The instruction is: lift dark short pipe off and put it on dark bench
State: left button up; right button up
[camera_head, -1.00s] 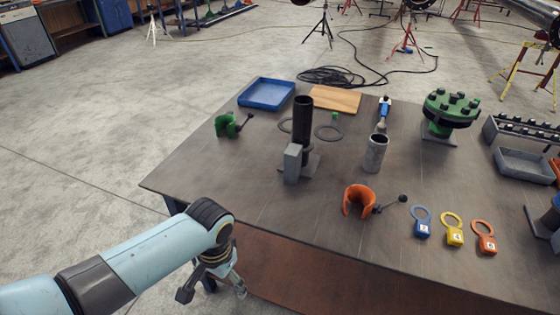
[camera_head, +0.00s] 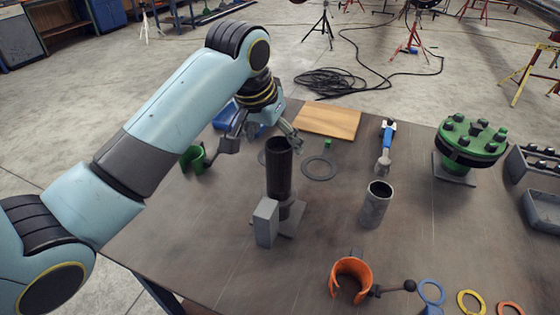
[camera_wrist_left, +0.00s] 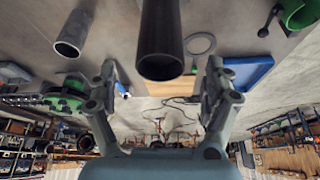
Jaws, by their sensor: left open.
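The dark short pipe (camera_head: 279,170) stands upright in a grey block holder (camera_head: 266,222) on the dark bench (camera_head: 330,220). My left gripper (camera_head: 263,140) is open and empty by the top end of the pipe. In the left wrist view the pipe (camera_wrist_left: 160,40) shows its open end in the gap between the two spread fingers of my left gripper (camera_wrist_left: 160,72). The fingers appear apart from the pipe on both sides. My right gripper is in neither view.
A grey hollow cylinder (camera_head: 376,205) stands right of the pipe. An orange clamp (camera_head: 350,280) lies in front, a green clamp (camera_head: 193,158) to the left. A wooden board (camera_head: 328,122) and a blue tray (camera_head: 227,117) are behind. A green flange (camera_head: 470,142) stands at right.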

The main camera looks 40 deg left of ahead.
aim_at(278, 144)
pick_arm(q)
jog(key=x, duration=0.3)
jog(key=shift+w+r, duration=0.1)
jog(key=shift+r, duration=0.05)
jog(key=shift+w+a+f, duration=0.1)
jog(key=shift+w+f, duration=0.15)
jog(key=shift+f, duration=0.35)
jog(key=p+x, duration=0.1)
jog(key=x, duration=0.2)
jog(key=shift+w+f, duration=0.1)
jog(key=shift+f, duration=0.15)
jog(key=shift+w+f, duration=0.15)
jog(key=shift+f, duration=0.3)
jog(key=c, duration=1.6)
